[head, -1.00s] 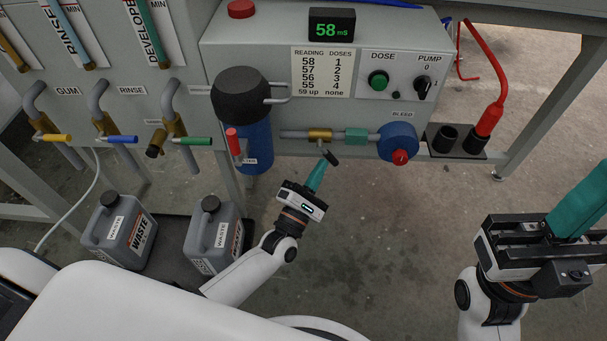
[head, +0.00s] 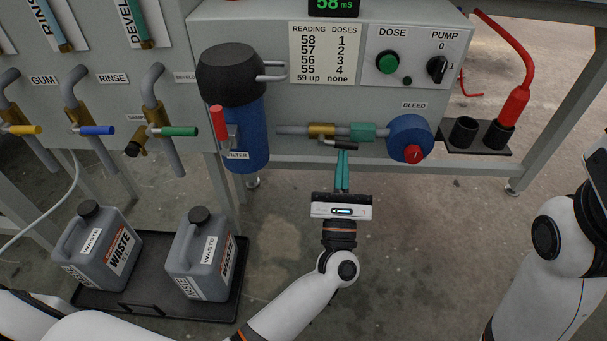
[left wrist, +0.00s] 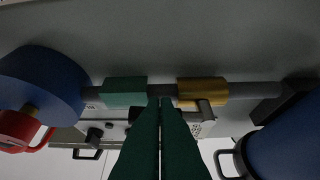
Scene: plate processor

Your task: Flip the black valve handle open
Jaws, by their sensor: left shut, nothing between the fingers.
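The black valve handle (head: 338,144) shows just below the brass valve body (head: 322,130) on the grey pipe and lies about level, along the pipe. My left gripper (head: 343,153) is shut and empty, its green fingers pointing up at the handle from below. In the head view the fingertips overlap or touch the handle; I cannot tell which. In the left wrist view the shut fingers (left wrist: 160,103) reach up between the green fitting (left wrist: 126,91) and the brass valve body (left wrist: 203,91), hiding part of the handle. My right gripper's fingers are out of view.
A blue bleed unit (head: 408,138) with a red knob is right of the valve. A blue filter (head: 246,135) with a red handle is on the left. Waste jugs (head: 100,247) stand in a black tray (head: 145,302) below.

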